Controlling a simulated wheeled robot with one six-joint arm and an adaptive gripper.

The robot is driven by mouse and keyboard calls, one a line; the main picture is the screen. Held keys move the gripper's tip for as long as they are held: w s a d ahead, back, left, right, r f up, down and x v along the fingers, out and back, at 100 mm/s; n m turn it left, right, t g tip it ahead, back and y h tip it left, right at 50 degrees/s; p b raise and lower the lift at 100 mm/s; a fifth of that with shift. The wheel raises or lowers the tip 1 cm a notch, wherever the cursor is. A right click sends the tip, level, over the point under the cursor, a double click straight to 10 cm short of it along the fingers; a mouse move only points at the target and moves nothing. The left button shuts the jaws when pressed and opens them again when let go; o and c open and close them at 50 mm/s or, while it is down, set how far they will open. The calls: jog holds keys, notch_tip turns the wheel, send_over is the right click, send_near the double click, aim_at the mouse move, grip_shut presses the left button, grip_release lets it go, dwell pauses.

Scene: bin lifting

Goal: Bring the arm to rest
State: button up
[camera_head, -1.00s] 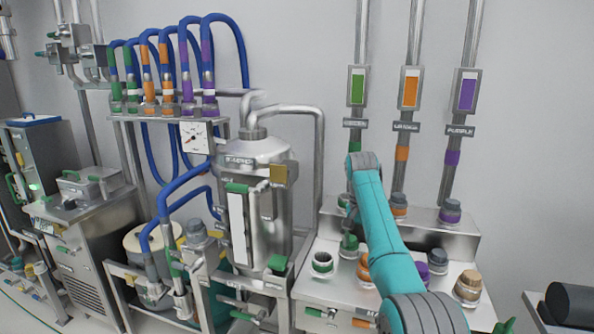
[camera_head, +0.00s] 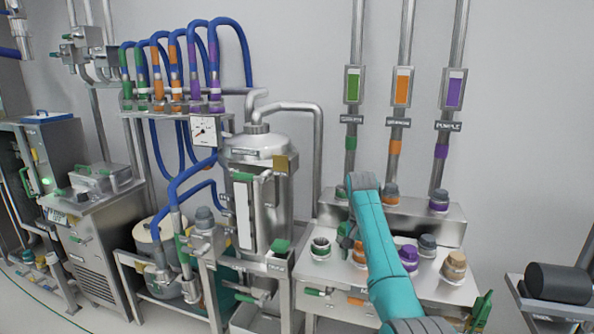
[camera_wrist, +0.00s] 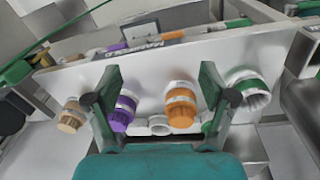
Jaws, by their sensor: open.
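My teal arm (camera_head: 380,255) reaches from the bottom of the head view up over the right-hand metal bench, with its bend near the bench's raised back. My gripper (camera_wrist: 160,75) shows in the wrist view with two green fingers spread apart and nothing between them. Beyond the fingers are a purple-banded fitting (camera_wrist: 124,108), an orange fitting (camera_wrist: 181,108) and a green-banded fitting (camera_wrist: 248,88). In the head view the gripper is mostly hidden by the arm, so its distance from the fittings is hard to tell.
The bench (camera_head: 335,272) carries several capped fittings, including a tan one (camera_head: 454,266). A steel tank (camera_head: 272,212) stands left of it. Pipes with coloured labels rise behind. A black cylinder (camera_head: 558,284) lies on a stand at right. Floor shows at lower left.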

jog(key=s+f+n+t, duration=0.15)
jog(key=s+f, duration=0.25)
jog(key=f, duration=1)
jog(key=s+f+t, duration=0.2)
jog(key=s+f, duration=0.2)
jog(key=f, duration=1.1)
jog(key=s+f+n+t, duration=0.1)
jog(key=s+f+t, duration=0.1)
jog(key=s+f, duration=0.6)
jog(key=s+f+n+t, duration=0.15)
jog(key=s+f, duration=0.35)
jog(key=s, duration=0.7)
jog(key=s+r+t+y, duration=0.1)
jog(key=s+r+t, duration=0.15)
jog(key=s, duration=0.95)
jog(key=s+r+t, duration=0.2)
jog(key=s+r, duration=0.2)
jog(key=s, duration=0.9)
jog(key=s+r+n+t, duration=0.1)
jog(key=s+r, duration=0.6)
jog(key=r, duration=0.5)
jog(key=s+r+n+t, duration=0.1)
jog(key=s+r+t, duration=0.1)
jog(key=s+r, duration=0.6)
notch_tip(320, 180, up, 4)
jog(key=shift+s+d+r, duration=0.1)
jog(key=shift+s+d, duration=0.1)
jog(key=shift+s, duration=0.05)
